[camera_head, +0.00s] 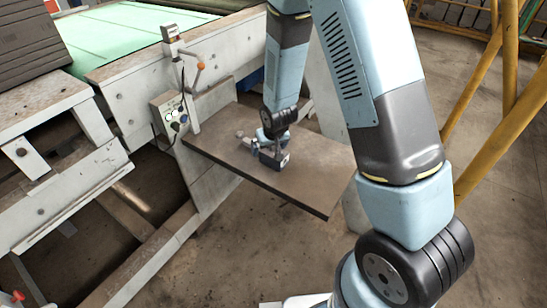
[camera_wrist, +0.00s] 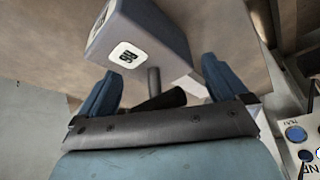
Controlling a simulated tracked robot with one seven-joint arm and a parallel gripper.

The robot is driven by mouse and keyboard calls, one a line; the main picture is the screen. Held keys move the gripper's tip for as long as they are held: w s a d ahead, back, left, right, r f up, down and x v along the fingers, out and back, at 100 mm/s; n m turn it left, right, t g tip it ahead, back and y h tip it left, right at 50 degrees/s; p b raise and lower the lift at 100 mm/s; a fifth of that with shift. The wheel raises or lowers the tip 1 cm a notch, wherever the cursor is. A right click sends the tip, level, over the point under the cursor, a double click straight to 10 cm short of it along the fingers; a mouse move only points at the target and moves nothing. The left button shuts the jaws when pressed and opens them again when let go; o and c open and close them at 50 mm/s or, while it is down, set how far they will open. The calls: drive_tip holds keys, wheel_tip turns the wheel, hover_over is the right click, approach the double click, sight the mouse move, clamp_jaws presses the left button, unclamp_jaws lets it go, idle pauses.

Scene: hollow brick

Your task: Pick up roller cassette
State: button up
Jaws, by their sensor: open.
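The roller cassette (camera_head: 272,158) appears to be the small grey block with a pale label lying on the brown shelf plate (camera_head: 310,183) in the head view. In the wrist view a large grey block (camera_wrist: 150,35) with white number labels fills the top, with a short rod and a dark cylinder (camera_wrist: 163,100) below it. My gripper (camera_head: 268,140) is low over the plate, right at the cassette. In the wrist view its two blue fingers (camera_wrist: 160,68) stand apart, with the rod and part of the block between them. Whether the fingers touch it cannot be told.
A control box with knobs (camera_head: 172,113) and a lever with orange handles (camera_head: 196,75) stand left of the plate. A conveyor with a green belt (camera_head: 125,32) lies behind. Yellow railings (camera_head: 505,120) stand on the right. The concrete floor (camera_head: 250,250) in front is clear.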

drive_tip(key=shift+c, duration=0.3)
drive_tip(key=c, duration=1.3)
drive_tip(key=shift+o, duration=0.2)
drive_tip(key=shift+r, duration=0.1)
